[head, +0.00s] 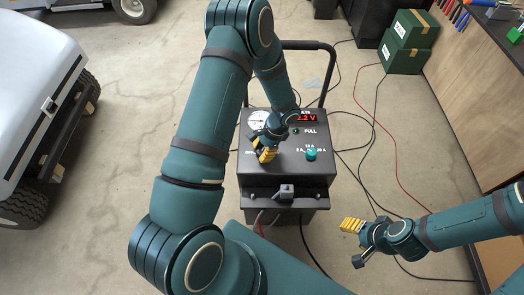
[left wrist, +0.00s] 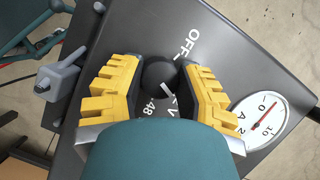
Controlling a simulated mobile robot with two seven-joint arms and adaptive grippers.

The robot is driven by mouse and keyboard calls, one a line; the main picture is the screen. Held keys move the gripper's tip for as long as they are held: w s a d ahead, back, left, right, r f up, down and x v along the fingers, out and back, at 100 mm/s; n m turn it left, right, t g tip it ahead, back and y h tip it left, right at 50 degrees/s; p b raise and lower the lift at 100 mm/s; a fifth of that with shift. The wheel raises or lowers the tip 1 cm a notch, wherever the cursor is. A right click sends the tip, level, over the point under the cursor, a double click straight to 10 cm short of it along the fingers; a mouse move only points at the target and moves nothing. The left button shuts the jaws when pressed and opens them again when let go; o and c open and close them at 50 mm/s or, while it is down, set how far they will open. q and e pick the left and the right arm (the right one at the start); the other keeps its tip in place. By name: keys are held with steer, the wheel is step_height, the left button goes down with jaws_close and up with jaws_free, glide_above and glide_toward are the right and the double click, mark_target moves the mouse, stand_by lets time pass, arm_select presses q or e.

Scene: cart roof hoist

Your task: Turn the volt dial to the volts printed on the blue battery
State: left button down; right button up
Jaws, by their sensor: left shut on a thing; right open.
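The volt dial (left wrist: 157,74) is a round black knob with a white pointer line, seen in the left wrist view. OFF is printed above it and 48 near V below it; other marks are hidden. My left gripper (head: 265,154) is shut on the dial, with yellow fingers on both sides of it (left wrist: 160,86). In the head view my gripper hides the dial. The dial sits on the dark charger (head: 288,180). Its red display (head: 306,118) ends in .2 V, partly covered. My right gripper (head: 352,226) is open and empty, right of the charger. No blue battery shows.
A teal amp knob (head: 311,154) and a needle meter (head: 258,117) are on the charger panel; a green light is by FULL. A white cart (head: 38,80) stands left, green boxes (head: 406,45) and a workbench right. Cables cross the floor.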

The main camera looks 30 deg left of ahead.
arm_select(q)
steer(key=shift+s+f, duration=0.1)
steer(key=shift+s, duration=0.1)
stand_by(0.3)
steer(key=c, duration=0.6)
jaws_free()
steer(key=shift+w, duration=0.1)
steer(key=shift+w+d+r, duration=0.1)
steer(key=shift+w+r, duration=0.15)
steer(key=shift+r, duration=0.3)
steer(key=v, duration=1.1)
steer(key=shift+s+d, duration=0.1)
steer(key=shift+s, duration=0.05)
steer(key=shift+f, duration=0.1)
steer(key=s+d+f+n+t+h, duration=0.1)
steer(key=s+d+f+n+h, duration=0.1)
steer(key=s+d+f+n, duration=0.1)
steer(key=s+d+f+n+t+h, duration=0.2)
steer(key=s+d+f+n, duration=0.1)
steer(key=s+d, duration=0.3)
steer(key=s+d+f+n+t+h, duration=0.2)
steer(key=s+d+f+n, duration=0.1)
steer(key=s+d, duration=0.1)
steer(key=shift+s+d+h, duration=0.3)
steer(key=shift+s+d, duration=0.1)
steer(key=shift+d, duration=0.45)
